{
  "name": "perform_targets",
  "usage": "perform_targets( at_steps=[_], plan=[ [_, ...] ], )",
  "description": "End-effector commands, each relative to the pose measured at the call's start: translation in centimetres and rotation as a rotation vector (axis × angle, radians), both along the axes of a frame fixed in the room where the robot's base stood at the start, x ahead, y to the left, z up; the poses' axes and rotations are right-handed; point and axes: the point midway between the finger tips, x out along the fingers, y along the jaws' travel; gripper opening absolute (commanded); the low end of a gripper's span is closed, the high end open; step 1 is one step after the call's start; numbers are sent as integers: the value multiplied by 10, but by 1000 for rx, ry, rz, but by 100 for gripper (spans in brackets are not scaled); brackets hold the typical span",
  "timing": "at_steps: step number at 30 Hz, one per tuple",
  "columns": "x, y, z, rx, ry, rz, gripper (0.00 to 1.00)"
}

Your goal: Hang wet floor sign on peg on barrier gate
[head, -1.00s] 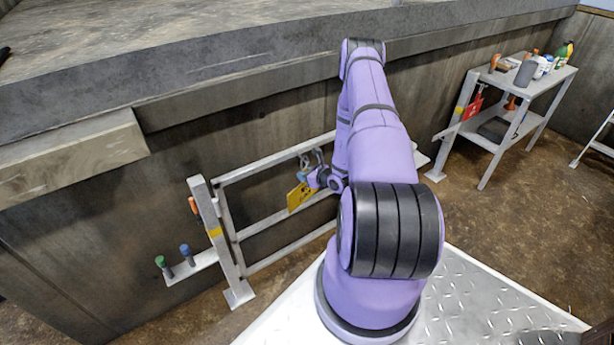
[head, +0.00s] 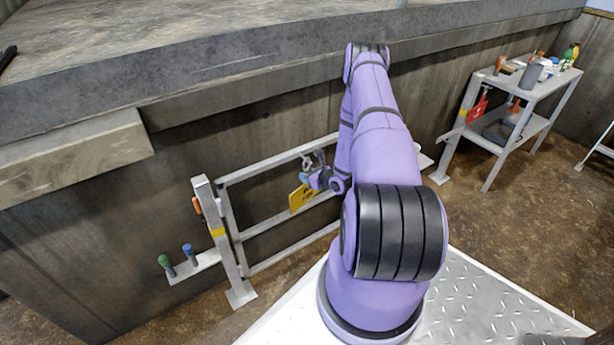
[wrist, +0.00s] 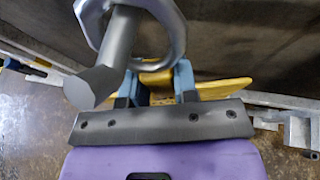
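The yellow wet floor sign (head: 301,198) hangs tilted beside my gripper, in front of the barrier gate (head: 228,215). In the wrist view its yellow plate (wrist: 225,88) lies behind the fingers, with a thick grey metal ring (wrist: 176,30) above it. Whether the peg passes through the ring I cannot tell. My arm hides part of the gate.
Left of the gate, a small ledge (head: 205,262) carries a green-topped and a blue-topped object. A metal shelf table (head: 535,92) with bottles and tools stands at the back right. A concrete wall (head: 100,230) rises close behind the gate.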

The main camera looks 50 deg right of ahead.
Motion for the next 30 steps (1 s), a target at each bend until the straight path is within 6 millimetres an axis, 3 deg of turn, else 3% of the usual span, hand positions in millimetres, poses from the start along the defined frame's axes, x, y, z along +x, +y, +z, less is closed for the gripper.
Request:
perform_targets(
  at_steps=[1, 4, 16, 30],
  plan=[
    [0, 0, 0, 0, 0, 0, 36],
    [0, 0, 0, 0, 0, 0, 57],
    [-9, -1, 3, 1, 1, -1, 57],
    [-82, -3, 34, 0, 1, -2, 57]
  ],
)
